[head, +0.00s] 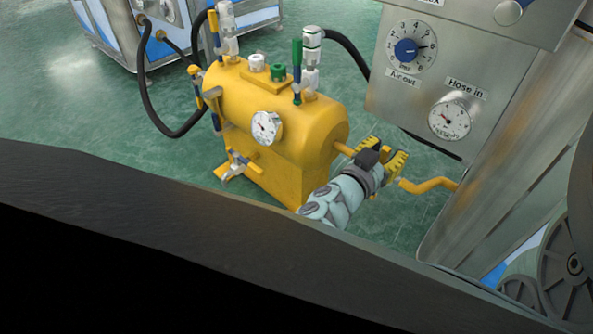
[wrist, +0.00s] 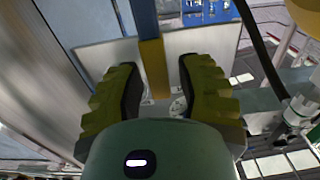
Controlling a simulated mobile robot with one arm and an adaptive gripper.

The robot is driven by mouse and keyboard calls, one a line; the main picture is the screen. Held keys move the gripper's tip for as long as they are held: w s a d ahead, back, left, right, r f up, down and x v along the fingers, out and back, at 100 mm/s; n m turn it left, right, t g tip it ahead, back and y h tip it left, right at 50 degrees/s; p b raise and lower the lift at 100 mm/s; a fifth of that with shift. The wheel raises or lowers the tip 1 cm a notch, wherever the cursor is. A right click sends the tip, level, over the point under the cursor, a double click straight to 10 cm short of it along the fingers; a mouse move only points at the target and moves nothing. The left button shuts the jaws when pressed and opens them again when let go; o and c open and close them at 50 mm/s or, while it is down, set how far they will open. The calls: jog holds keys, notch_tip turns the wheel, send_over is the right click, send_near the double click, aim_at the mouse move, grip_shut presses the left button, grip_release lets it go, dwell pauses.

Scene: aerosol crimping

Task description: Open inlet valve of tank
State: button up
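The yellow tank (head: 270,110) stands on the green floor in the head view, with a round gauge (head: 266,126) on its side. A short yellow pipe (head: 344,148) leaves its right end, and a yellow pipe (head: 428,185) continues to the steel panel. My gripper (head: 388,151) is between these pipe ends and hides what joins them. In the wrist view, my gripper's fingers (wrist: 157,85) are spread. A bar (wrist: 154,68), blue-grey above and yellow below, lies between them with narrow gaps showing. I cannot tell whether this bar is the inlet valve's handle.
The steel panel (head: 478,75) with a blue dial and a pressure gauge stands close to the right of my gripper. Green floor is open beyond.

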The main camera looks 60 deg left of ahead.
jog(key=shift+s, duration=0.1)
grip_shut()
